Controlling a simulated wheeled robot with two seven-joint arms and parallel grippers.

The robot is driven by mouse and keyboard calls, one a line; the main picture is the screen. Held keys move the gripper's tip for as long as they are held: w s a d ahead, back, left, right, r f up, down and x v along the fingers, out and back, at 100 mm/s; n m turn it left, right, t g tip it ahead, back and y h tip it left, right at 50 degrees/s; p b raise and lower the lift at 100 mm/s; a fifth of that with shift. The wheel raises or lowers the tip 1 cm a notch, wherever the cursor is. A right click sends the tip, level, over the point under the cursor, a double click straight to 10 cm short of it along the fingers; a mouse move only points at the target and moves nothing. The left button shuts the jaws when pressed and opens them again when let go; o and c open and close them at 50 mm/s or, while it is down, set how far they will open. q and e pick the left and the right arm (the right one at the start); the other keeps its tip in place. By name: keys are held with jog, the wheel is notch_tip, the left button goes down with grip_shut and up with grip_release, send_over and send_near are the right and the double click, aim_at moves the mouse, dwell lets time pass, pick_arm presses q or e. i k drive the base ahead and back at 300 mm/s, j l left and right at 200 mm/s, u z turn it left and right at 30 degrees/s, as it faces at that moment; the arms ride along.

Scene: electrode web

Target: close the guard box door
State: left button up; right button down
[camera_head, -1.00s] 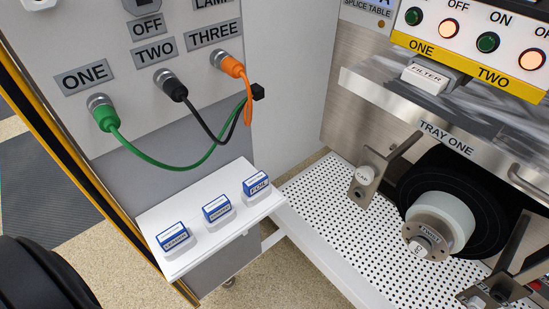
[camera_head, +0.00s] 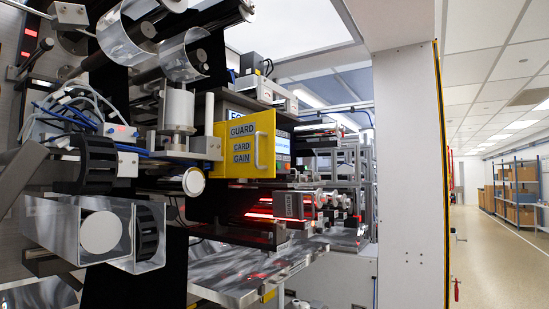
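The guard box door (camera_head: 243,168) is a yellow panel near the middle of the head view, with labels reading GUARD, CARD and GAIN. A pale upright handle (camera_head: 257,150) is on its right part. The panel's right edge looks taller than its left, so it seems to stand out at an angle from the machine. More yellow shows at its left edge. The box interior is not clearly visible. Neither of my grippers is in view.
Clear guards and rollers (camera_head: 100,232) crowd the left foreground. A screen (camera_head: 281,143) shows partly behind the door, and a metal tray (camera_head: 245,284) lies below it. A tall white post (camera_head: 410,190) stands right of the machine. The aisle floor (camera_head: 500,265) beyond is open.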

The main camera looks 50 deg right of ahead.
aim_at(250, 139)
jog(key=z, duration=1.6)
